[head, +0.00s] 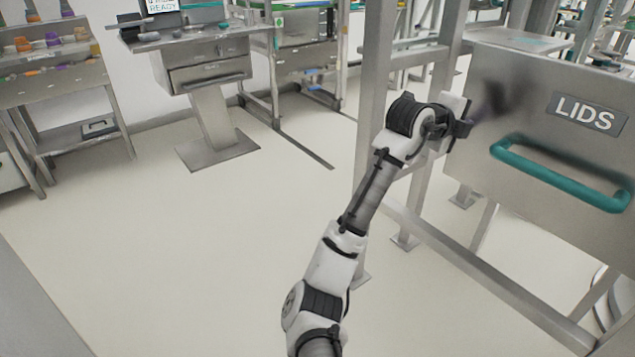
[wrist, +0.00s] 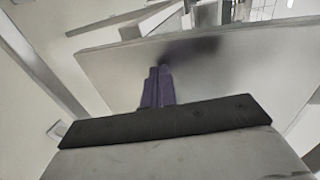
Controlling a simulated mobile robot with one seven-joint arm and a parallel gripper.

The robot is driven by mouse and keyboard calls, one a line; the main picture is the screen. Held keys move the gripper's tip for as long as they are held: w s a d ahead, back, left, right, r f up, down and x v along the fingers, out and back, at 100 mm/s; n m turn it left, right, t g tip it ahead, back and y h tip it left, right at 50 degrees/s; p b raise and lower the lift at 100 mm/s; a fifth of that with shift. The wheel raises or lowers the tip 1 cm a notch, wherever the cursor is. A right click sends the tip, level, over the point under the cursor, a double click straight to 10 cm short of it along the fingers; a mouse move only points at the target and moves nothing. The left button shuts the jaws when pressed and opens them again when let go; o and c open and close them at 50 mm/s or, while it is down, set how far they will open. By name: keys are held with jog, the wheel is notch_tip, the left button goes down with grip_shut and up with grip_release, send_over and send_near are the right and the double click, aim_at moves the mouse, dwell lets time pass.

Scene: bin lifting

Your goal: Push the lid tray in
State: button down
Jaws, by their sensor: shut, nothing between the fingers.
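The lid tray (head: 540,150) is a grey metal drawer front marked LIDS, at the right of the head view. It has a teal bar handle (head: 560,174) across its lower front. In the wrist view its flat metal face (wrist: 225,75) fills the middle. My gripper (head: 497,97) is at the upper left part of the tray front, left of the label. Its dark fingers (wrist: 163,74) are shut and empty, with the tips at or very near the metal face. A dark shadow lies around the tips. I cannot tell whether they touch.
A metal frame post (head: 372,90) stands left of the tray, close to my arm. A low rail (head: 490,285) runs below it. A pedestal table (head: 205,60) and a shelf with small containers (head: 55,70) stand at the back left. The floor (head: 190,250) between is clear.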

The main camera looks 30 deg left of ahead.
jog(key=shift+w+d+r, duration=0.1)
jog(key=shift+w+d, duration=0.1)
jog(key=shift+w, duration=0.35)
jog(key=shift+w+d+r, duration=0.1)
jog(key=shift+w+d, duration=0.05)
jog(key=shift+w, duration=0.4)
jog(key=shift+d, duration=0.1)
